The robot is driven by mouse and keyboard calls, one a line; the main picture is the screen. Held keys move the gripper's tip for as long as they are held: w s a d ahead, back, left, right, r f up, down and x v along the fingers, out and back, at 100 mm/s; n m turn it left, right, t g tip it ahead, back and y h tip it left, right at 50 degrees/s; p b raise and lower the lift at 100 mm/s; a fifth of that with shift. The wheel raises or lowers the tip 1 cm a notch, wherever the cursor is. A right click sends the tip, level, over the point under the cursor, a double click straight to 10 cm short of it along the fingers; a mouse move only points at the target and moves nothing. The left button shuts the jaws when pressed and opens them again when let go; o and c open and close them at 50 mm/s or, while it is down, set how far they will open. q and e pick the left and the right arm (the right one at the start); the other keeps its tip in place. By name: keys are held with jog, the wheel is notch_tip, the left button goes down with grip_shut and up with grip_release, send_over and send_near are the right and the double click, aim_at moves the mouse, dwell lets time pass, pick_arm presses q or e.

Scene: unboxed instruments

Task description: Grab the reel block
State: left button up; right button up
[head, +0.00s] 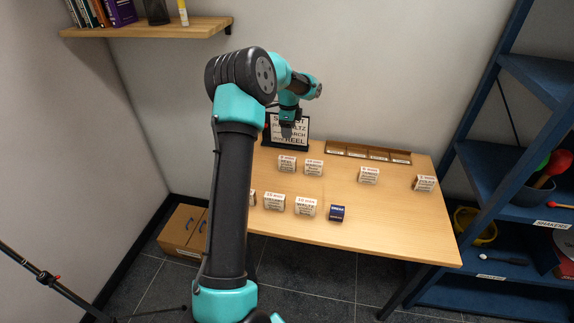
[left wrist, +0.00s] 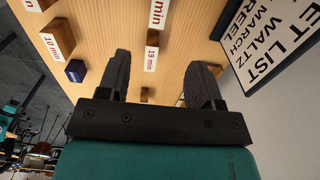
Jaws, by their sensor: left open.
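Several small wooden blocks with white label cards stand on the table. The back-left block (head: 287,165) seems to read REEL, though its print is small. My left gripper (head: 287,130) is high at the back left, in front of the set list sign (head: 289,128). In the left wrist view its two black fingers (left wrist: 160,82) are apart with nothing held between them. A block labelled 19 min (left wrist: 151,58) shows beyond and between the fingers. Its tune name cannot be read there. My right gripper is not in view.
A slotted wooden tray (head: 368,154) lies along the back edge. Other labelled blocks stand nearby, one reading WALTZ (head: 305,207), beside a dark blue block (head: 337,213). A blue shelf rack (head: 520,215) stands at the right. The table's front right is clear.

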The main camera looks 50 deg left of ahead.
aim_at(287, 158)
pick_arm(q)
notch_tip(287, 158, down, 12)
jog(key=shift+f, duration=0.1)
dwell(0.5)
jog(key=shift+s+a+f, duration=0.1)
jog(key=shift+f, duration=1.25)
jog(key=shift+s+a+f, duration=0.1)
jog(key=shift+f, duration=1.2)
jog(key=c, duration=1)
